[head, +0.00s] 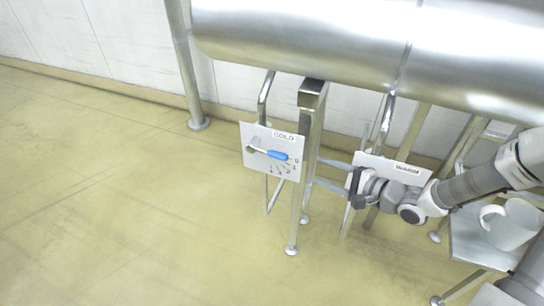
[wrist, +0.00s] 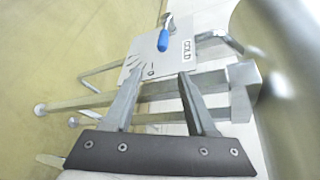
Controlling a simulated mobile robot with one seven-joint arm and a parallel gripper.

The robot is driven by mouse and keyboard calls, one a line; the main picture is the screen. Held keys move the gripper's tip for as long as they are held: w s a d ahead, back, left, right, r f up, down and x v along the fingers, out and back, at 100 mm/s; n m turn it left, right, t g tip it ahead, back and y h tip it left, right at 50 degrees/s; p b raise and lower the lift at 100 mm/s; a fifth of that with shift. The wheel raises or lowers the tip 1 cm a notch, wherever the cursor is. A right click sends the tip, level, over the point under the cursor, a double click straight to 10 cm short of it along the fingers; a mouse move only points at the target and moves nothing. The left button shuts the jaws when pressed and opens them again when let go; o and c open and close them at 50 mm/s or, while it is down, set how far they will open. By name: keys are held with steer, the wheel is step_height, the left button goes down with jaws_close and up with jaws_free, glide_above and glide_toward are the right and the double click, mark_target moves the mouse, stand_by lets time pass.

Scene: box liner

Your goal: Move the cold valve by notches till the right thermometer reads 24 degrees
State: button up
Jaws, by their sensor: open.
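The cold valve is a pale plate (head: 256,168) labelled COLD with a lever that has a blue handle (head: 278,155). The lever points right and slightly down from its pivot, toward the upper end of a fan of marks; the exact notch is too small to tell. In the wrist view, the blue handle (wrist: 163,40) lies beyond my fingertips, with the plate (wrist: 134,62) behind it. My gripper (head: 317,171) is open and empty, right of the plate and apart from the handle; it also shows in the wrist view (wrist: 160,73). I see no thermometer in either view.
A metal post (head: 309,130) stands between the valve plate and my gripper's body. A second labelled plate (head: 372,162) is partly hidden by my gripper. A large steel cylinder (head: 300,35) hangs above. A white jug (head: 512,222) stands on a shelf at right. The floor at left is clear.

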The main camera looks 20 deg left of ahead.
mark_target(272, 153)
steer(key=shift+m+y, duration=0.3)
steer(key=shift+y, duration=0.2)
steer(key=b+x, duration=0.1)
steer(key=x, duration=0.5)
steer(key=b+x, duration=0.2)
steer(key=x, duration=0.3)
steer(key=b+x, duration=0.2)
steer(key=x, duration=0.4)
steer(key=shift+s+a, duration=0.2)
steer(key=shift+a, duration=0.3)
jaws_close()
